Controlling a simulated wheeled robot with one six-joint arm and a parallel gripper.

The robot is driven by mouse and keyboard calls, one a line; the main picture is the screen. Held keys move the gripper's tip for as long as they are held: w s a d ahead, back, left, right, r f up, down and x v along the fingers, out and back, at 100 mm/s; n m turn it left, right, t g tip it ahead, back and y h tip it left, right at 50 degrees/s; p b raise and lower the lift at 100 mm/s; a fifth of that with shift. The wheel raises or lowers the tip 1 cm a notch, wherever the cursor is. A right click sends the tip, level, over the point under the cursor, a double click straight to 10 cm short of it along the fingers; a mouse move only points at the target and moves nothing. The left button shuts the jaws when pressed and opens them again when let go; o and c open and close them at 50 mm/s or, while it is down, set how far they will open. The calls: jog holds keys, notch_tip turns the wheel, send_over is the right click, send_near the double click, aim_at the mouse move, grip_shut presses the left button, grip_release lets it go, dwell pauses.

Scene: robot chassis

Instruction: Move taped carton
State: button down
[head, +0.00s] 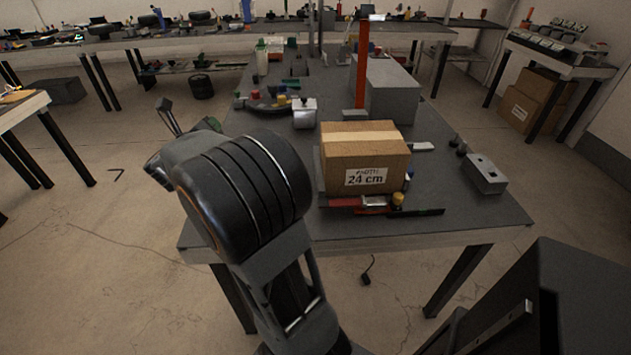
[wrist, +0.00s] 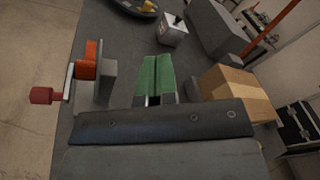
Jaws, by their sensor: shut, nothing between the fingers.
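The taped carton (head: 362,172) is a brown box with a pale tape strip across its top and a white label reading "24 cm". It sits upright near the front of the grey workbench (head: 455,215). In the wrist view the carton (wrist: 238,92) is at the right, partly hidden by my gripper's dark body. My gripper (wrist: 156,72) has green fingers closed together with nothing between them. It is over the bench, to the left of the carton and apart from it. In the head view my arm mostly hides the gripper.
Small red, yellow and dark items (head: 375,204) lie against the carton's front. A grey box (head: 487,175) is to its right, a large grey block (head: 390,92) and red post (head: 362,65) behind. An orange-and-grey fixture with a red knob (wrist: 42,96) stands left of my gripper.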

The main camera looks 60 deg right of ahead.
jog(key=s+d+f+m+g+h+b, duration=0.15)
jog(key=s+d+f+m+g, duration=0.35)
jog(key=m+g, duration=0.5)
jog(key=m+g+y+b, duration=0.3)
jog(key=m+g+y, duration=0.2)
jog(key=m+g, duration=0.5)
send_near(328, 164)
jog(key=s+d+m, duration=0.1)
jog(key=s+d, duration=0.3)
jog(key=s, duration=0.1)
jog(key=shift+d+r+t+p, duration=0.25)
jog(key=shift+d+t+p, duration=0.05)
jog(key=shift+d+p, duration=0.1)
jog(key=shift+s+f, duration=0.1)
jog(key=shift+s+d+f+b, duration=0.1)
jog(key=shift+d+b, duration=0.05)
jog(key=shift+b, duration=0.5)
jog(key=shift+s+d+b, duration=0.3)
jog(key=shift+b, duration=0.75)
jog(key=shift+r, duration=0.2)
